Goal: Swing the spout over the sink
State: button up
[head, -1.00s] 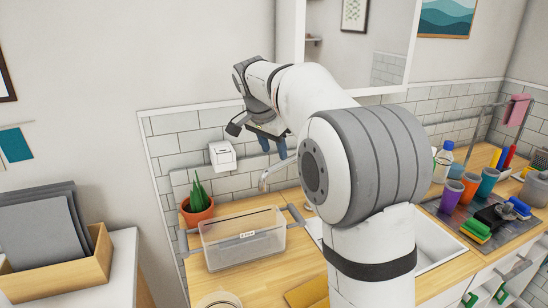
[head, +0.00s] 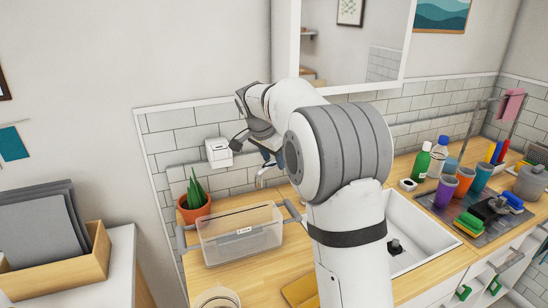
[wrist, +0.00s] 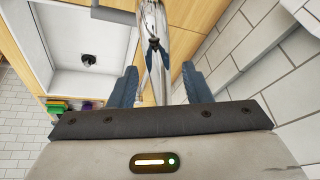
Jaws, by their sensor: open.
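The chrome spout (head: 262,178) shows in the head view just below my gripper, with its tip over the wooden counter left of the sink. Most of the tap is hidden behind my arm. In the wrist view the spout (wrist: 154,40) runs between the two blue fingers. My gripper (wrist: 159,68) is open, with a gap on both sides of the metal; I cannot tell whether it touches. The white sink (head: 425,232) lies right of my arm in the head view and at the upper left of the wrist view (wrist: 85,65).
A white wall box (head: 218,152) is close beside my gripper. Bottles (head: 422,163) and cups (head: 446,190) stand beyond the sink. The tiled wall is close behind.

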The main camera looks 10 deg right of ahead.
grip_shut()
dwell(0.3)
jog(key=shift+d, duration=0.15)
